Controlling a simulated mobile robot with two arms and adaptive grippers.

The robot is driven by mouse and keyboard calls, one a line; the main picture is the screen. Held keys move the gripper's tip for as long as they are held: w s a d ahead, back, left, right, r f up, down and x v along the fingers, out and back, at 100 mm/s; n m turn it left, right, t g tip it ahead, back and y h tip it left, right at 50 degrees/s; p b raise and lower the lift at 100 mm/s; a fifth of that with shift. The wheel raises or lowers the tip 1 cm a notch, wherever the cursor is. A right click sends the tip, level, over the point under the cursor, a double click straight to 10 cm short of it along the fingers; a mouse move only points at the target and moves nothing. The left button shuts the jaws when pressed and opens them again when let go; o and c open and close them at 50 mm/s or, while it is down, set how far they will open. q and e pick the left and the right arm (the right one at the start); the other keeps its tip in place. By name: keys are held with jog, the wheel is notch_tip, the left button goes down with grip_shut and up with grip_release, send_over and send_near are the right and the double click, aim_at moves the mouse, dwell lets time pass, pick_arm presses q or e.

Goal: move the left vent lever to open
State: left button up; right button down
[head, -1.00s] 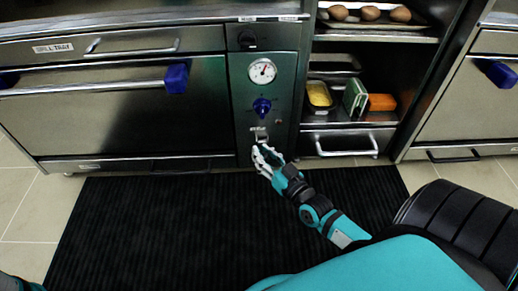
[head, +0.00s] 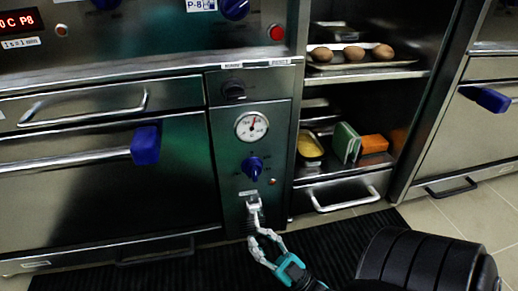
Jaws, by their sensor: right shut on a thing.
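The left vent lever (head: 253,203) is a small silver handle low on the narrow steel control panel, under a small label and below a blue knob. My right gripper (head: 254,226) reaches up from the bottom of the head view. Its light grey fingers are shut on the lever, with the tips at its lower end. The fingers partly cover the lever's lower part, so its exact position is hard to read. My left gripper is not in view.
A gauge (head: 252,126) and a blue knob (head: 252,168) sit above the lever. An oven door with a blue-ended handle (head: 146,146) is at left. Open shelves at right hold a tray with potatoes (head: 353,52) and several containers. A black mat (head: 335,237) covers the floor.

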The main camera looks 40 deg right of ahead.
aim_at(261, 238)
jog(key=shift+f+n+y, duration=0.4)
jog(key=shift+f+n, duration=0.1)
jog(key=shift+f, duration=0.3)
jog(key=shift+d, duration=0.1)
jog(key=c, duration=1)
grip_release()
jog(key=shift+d+f, duration=0.1)
jog(key=shift+r, duration=0.2)
jog(key=shift+r, duration=0.15)
notch_tip(261, 238, up, 10)
jog(key=shift+f, duration=0.25)
